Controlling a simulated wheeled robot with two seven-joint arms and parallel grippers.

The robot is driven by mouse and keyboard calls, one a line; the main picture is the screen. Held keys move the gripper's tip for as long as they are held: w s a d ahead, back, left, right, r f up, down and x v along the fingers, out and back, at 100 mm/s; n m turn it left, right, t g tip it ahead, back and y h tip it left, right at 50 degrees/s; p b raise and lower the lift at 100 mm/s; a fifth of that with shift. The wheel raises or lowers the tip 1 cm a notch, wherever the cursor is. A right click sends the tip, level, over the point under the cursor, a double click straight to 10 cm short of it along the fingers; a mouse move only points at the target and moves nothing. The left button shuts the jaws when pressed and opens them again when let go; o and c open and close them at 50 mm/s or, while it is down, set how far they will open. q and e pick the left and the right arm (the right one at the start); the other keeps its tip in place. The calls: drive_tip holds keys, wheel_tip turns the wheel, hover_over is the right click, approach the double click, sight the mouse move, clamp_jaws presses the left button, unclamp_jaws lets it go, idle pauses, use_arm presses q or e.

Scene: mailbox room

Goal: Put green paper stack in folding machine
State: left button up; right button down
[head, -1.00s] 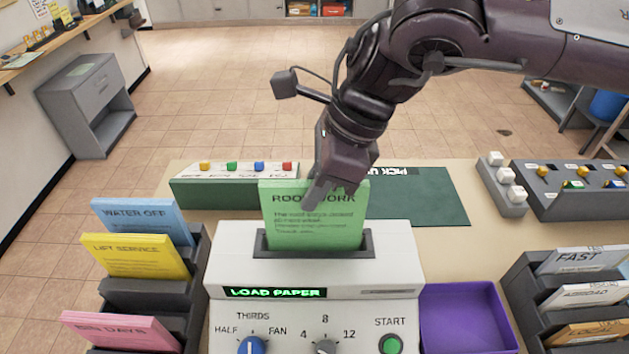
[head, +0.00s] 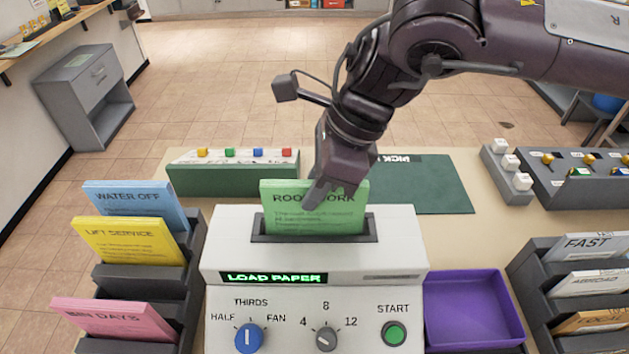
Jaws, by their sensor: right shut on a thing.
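The green paper stack (head: 284,214), headed "ROOF WORK", stands upright with its lower part inside the slot on top of the folding machine (head: 218,249). The machine is light grey, and its display reads "LOAD PAPER". My right gripper (head: 322,200) comes down from the upper right and is shut on the stack's upper part, covering some of its print. The stack's lower edge is hidden in the slot. My left gripper is not in the head view.
A dark rack at left holds blue (head: 137,207), yellow (head: 128,241) and pink (head: 112,320) stacks. A purple tray (head: 474,308) sits right of the machine. Behind are a green block with coloured buttons (head: 232,178) and a green mat (head: 430,190). Another rack with envelopes (head: 598,246) stands at right.

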drive_tip(key=shift+f, duration=0.5)
drive_tip(key=c, duration=1.3)
unclamp_jaws()
drive_tip(key=shift+r+p, duration=2.7)
drive_tip(key=shift+r, duration=0.85)
